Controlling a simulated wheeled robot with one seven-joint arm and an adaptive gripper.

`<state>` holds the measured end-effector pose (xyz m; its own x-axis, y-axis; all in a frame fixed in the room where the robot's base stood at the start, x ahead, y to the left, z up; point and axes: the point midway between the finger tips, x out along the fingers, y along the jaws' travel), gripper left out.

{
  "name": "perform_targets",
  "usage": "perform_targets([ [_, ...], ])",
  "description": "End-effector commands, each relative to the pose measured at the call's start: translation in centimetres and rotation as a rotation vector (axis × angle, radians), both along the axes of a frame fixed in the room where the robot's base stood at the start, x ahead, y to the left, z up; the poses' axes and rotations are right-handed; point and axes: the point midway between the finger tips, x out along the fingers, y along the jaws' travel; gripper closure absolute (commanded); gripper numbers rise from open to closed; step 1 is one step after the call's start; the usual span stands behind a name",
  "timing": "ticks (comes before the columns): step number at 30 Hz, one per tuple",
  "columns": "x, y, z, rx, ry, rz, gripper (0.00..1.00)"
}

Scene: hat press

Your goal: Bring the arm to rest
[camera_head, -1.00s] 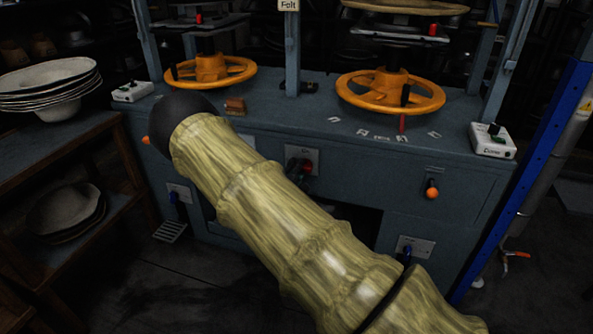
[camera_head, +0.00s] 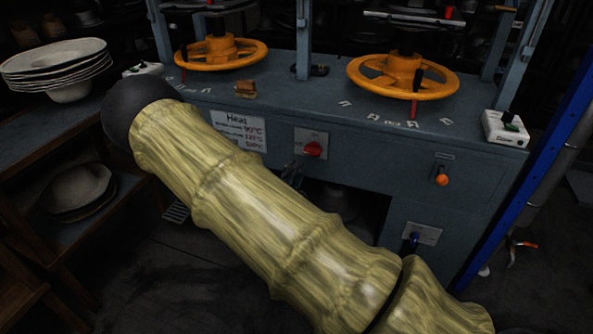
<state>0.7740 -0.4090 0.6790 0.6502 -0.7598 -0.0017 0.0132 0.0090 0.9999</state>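My arm, with a yellow-green wood-like cover and a black rounded joint at its upper left, crosses the camera view from bottom right to upper left. Small dark grey prongs (camera_head: 292,174) show just past the arm's edge, below the red switch (camera_head: 313,149). They look like the tips of my gripper, but the rest is hidden behind the arm. I cannot tell whether it is open or shut, or whether it holds anything.
The blue-grey press bench (camera_head: 300,92) carries two orange handwheels (camera_head: 222,52) (camera_head: 403,76) and a white control box (camera_head: 505,128). A stack of pale hat forms (camera_head: 57,62) stands on the left shelf. A blue post (camera_head: 530,180) rises at right. Dark floor lies in front.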

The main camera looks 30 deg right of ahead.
Motion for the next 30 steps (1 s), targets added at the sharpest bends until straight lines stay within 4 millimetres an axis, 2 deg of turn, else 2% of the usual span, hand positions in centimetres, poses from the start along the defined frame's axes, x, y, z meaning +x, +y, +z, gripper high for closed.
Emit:
perform_targets([
  [13,0.0,0.0,-0.1,0.001,0.000,0.000,0.61],
  [17,-1.0,-0.3,-1.6,0.042,0.017,0.004,0.61],
  [20,-3.2,-0.5,-4.7,0.138,0.050,0.015,0.61],
  [23,-6.7,-0.4,-9.0,0.280,0.096,0.016,0.61],
  [27,-12.3,0.8,-14.7,0.502,0.162,-0.006,0.61],
  [30,-16.8,2.2,-18.2,0.661,0.210,-0.045,0.61],
])
